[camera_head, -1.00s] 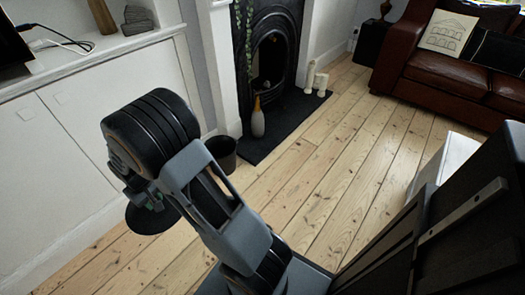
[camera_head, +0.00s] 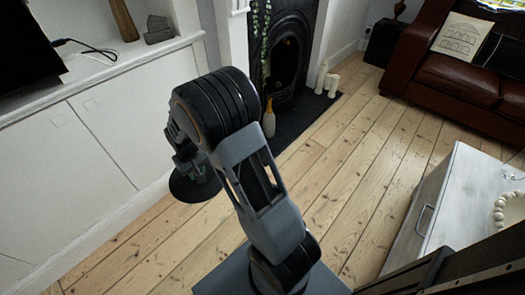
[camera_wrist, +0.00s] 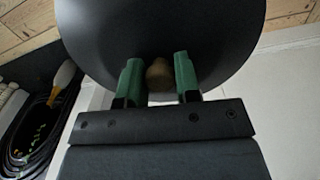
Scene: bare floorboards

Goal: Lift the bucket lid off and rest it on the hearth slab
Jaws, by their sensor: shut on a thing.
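The bucket lid (camera_head: 186,187) is a dark round disc held in the air beside the white cupboards. In the wrist view the lid (camera_wrist: 160,30) fills the upper middle, and my gripper (camera_wrist: 159,78) has its green fingers on either side of the lid's brown knob (camera_wrist: 159,75). My gripper also shows in the head view (camera_head: 190,165), partly hidden by my arm. The hearth slab (camera_head: 300,122) is a dark slab on the floor in front of the fireplace; my arm covers its near left part. The bucket is not visible now.
A yellow-necked bottle (camera_head: 268,120) and white candles (camera_head: 327,80) stand on the hearth. White cupboards (camera_head: 85,140) line the left. A white chest (camera_head: 455,200) with beads stands at right, and a brown sofa (camera_head: 450,75) at the back right. Floorboards (camera_head: 345,175) between are clear.

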